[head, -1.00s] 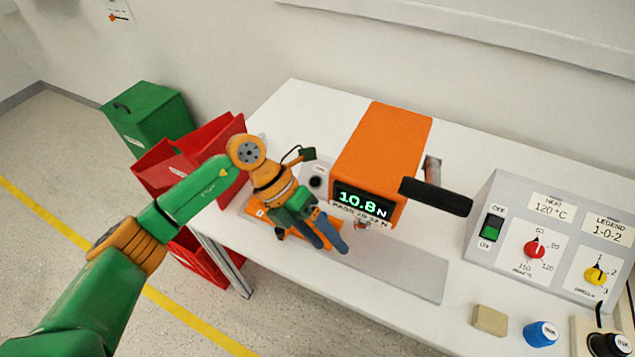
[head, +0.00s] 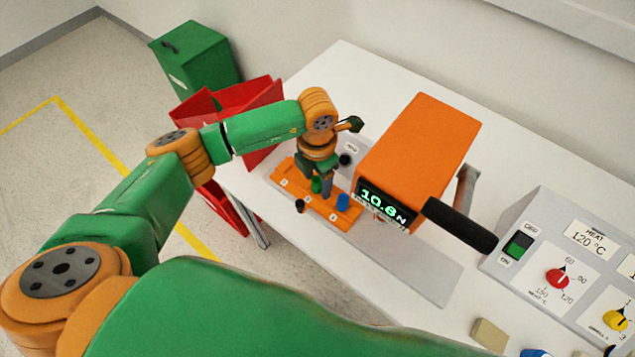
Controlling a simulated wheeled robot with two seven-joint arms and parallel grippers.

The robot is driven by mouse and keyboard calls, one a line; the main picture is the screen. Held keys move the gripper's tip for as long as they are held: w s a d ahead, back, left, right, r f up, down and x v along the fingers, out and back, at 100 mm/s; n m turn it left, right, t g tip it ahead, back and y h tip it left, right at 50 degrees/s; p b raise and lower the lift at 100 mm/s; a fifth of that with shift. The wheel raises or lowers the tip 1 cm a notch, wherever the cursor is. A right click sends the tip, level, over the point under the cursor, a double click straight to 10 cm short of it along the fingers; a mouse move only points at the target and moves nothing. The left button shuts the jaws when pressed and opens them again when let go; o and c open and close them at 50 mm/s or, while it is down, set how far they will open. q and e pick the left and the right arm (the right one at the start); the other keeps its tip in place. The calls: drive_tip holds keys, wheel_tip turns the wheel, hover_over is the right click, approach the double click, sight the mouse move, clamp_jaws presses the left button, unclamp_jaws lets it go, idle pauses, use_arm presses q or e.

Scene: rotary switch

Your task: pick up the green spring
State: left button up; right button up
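The green spring (head: 316,185) is a small green upright piece on the orange tray (head: 289,172) at the left of the white table. My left gripper (head: 326,190) points down over the tray, right beside the green spring in the picture. Its fingers look dark and partly overlap the spring, so I cannot tell whether they are apart or touch it. A blue piece (head: 342,201) stands on the tray to the right, and a black piece (head: 300,206) is near its front edge. My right gripper is not in view.
An orange force tester (head: 418,150) reading about 10.8 N, with a black handle (head: 460,225), stands just right of the tray. A grey control box (head: 550,245) is farther right. Red bins (head: 262,95) stand at the table's left. A tan block (head: 489,334) lies in front.

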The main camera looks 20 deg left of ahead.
use_arm(q)
drive_tip(key=shift+s+r, duration=0.1)
drive_tip(key=shift+s, duration=0.05)
clamp_jaws()
